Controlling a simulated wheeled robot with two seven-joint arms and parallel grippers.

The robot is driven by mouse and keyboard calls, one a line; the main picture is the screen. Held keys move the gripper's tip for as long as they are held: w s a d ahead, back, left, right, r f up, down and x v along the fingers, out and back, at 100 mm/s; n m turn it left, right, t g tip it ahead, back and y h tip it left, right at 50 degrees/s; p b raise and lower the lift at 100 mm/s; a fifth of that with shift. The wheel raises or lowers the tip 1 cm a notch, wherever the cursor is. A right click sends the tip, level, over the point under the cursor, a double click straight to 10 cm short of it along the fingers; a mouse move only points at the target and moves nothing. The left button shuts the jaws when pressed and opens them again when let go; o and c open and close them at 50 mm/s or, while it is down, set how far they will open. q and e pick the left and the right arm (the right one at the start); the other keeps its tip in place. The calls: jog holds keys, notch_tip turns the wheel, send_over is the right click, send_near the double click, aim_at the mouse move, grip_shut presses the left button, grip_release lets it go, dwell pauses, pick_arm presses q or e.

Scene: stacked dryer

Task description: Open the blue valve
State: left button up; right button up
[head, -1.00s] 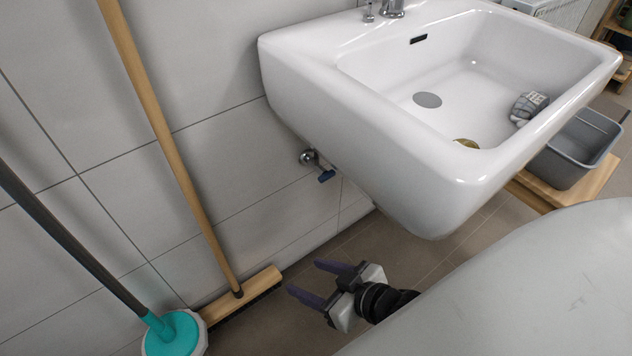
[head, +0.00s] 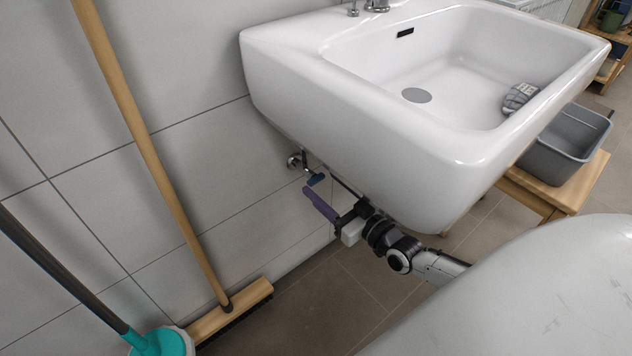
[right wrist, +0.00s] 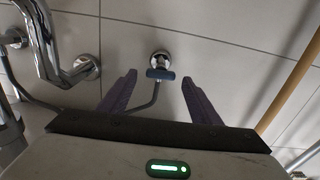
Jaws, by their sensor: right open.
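The blue valve (head: 316,179) is a small blue handle on a chrome fitting (head: 294,161) at the tiled wall, under the left side of the sink. In the right wrist view the blue handle (right wrist: 160,74) lies crosswise below its round chrome wall plate, with a thin grey hose running down from it. My right gripper (head: 326,196) is under the sink, close to the valve. In the right wrist view its two purple fingers (right wrist: 158,86) are open, one on each side of the handle and apart from it. The sink hides part of the gripper in the head view. My left gripper is out of view.
The white sink (head: 350,105) hangs directly above my right arm. A wooden broom (head: 160,160) and a teal mop (head: 160,342) lean at the left. A chrome drain pipe (right wrist: 45,45) is left of the valve in the wrist view. A grey tub (head: 560,150) stands at the right.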

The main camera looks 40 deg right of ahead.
aim_at(319, 180)
jog(key=w+b, duration=0.1)
jog(key=w, duration=0.3)
jog(key=shift+a, duration=0.2)
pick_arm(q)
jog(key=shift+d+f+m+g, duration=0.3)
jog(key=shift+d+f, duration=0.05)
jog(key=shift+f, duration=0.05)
pick_arm(e)
jog(key=c, duration=1)
jog(key=shift+c, duration=0.2)
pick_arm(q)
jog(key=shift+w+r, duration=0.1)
